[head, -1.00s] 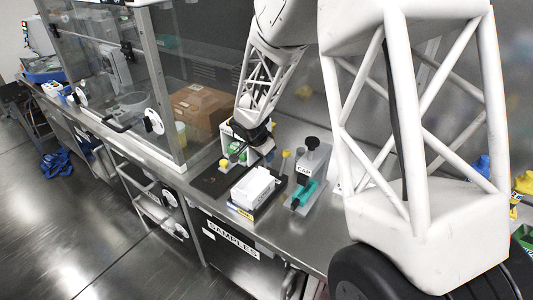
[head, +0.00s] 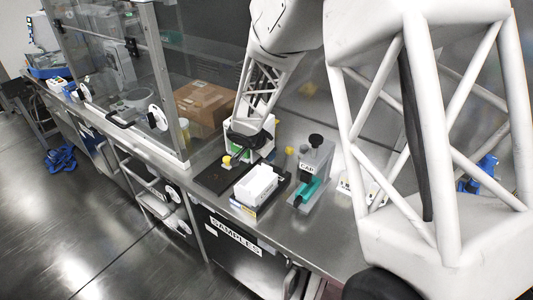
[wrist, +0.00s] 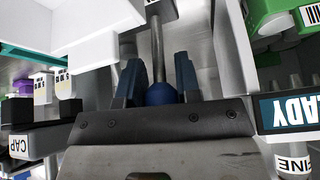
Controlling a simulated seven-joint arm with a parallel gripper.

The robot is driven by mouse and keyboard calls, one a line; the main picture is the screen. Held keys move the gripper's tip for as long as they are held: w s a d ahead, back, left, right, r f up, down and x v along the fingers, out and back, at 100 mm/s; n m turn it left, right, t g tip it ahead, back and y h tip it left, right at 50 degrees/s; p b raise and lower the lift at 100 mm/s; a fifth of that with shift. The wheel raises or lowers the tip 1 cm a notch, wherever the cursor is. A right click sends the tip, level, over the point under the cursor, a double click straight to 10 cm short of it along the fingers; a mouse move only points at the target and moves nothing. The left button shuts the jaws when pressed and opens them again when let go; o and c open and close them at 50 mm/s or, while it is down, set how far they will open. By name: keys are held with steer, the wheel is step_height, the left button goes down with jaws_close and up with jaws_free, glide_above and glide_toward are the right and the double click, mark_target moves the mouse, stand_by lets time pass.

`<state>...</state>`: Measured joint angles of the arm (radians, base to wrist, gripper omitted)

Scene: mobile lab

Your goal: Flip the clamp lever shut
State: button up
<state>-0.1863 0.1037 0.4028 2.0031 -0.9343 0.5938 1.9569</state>
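In the wrist view, a metal lever rod (wrist: 156,48) ends in a round blue knob (wrist: 161,94). My gripper (wrist: 160,82) has one dark blue finger on each side of this knob. The knob fills the gap between them, and I see no space beside it. In the head view, my gripper (head: 249,147) is low over the bench at the green and white fixture (head: 236,128), which it partly hides. The lever and knob cannot be made out there.
A white box (head: 257,184) sits in front of my gripper. A grey stand labelled CAP (head: 312,166) with a teal part is to its right. A cardboard box (head: 203,104) is behind glass at left. In the wrist view, a READY sign (wrist: 290,108) is close at right.

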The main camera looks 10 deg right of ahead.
steer(key=o, duration=0.4)
steer(key=shift+v, duration=3.9)
